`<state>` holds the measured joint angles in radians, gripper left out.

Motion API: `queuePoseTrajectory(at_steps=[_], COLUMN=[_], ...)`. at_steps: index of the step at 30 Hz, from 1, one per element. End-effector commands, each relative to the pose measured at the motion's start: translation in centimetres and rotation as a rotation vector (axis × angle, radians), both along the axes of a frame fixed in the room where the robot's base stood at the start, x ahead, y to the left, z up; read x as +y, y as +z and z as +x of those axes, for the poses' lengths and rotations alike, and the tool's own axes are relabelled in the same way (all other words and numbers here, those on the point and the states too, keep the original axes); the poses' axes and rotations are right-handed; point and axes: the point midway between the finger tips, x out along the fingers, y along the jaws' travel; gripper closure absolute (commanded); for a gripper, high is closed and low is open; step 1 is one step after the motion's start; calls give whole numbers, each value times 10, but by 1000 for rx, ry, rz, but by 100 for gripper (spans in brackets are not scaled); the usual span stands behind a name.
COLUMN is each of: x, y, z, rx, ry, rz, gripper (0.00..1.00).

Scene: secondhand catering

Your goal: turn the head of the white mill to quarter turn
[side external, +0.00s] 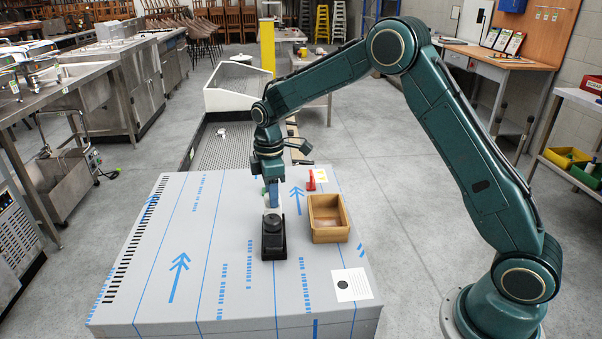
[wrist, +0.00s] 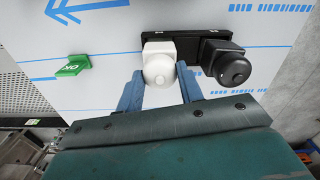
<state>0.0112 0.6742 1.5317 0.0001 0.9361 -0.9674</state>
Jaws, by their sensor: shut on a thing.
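The white mill (wrist: 158,68) stands in a black holder (wrist: 198,24), seen from above in the wrist view, with a rounded head on a squarer body. Beside it in the same holder is the black mill (wrist: 231,66). My gripper (wrist: 159,74) has one blue finger on each side of the white mill's head and is shut on it. In the side view my gripper (side external: 272,193) points down at the far end of the holder. There the black mill (side external: 273,225) stands in front, and the white mill is mostly hidden. No mark showing the head's angle is clear.
An open wooden box (side external: 327,232) stands right of the holder. A green block marked OK (wrist: 72,66) is left of the mills in the wrist view. The left of the grey work surface (side external: 150,290) is clear.

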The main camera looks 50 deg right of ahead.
Motion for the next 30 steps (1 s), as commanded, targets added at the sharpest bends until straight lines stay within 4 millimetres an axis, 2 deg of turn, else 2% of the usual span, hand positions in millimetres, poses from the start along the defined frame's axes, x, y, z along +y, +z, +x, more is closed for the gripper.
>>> queuePoseTrajectory(at_steps=[8,14,30], x=[0,0,0], y=[0,0,1], z=[0,0,1], rx=[-1,-1,-1], ry=[-60,-171,-654], rz=[0,0,0], gripper=[86,86,86])
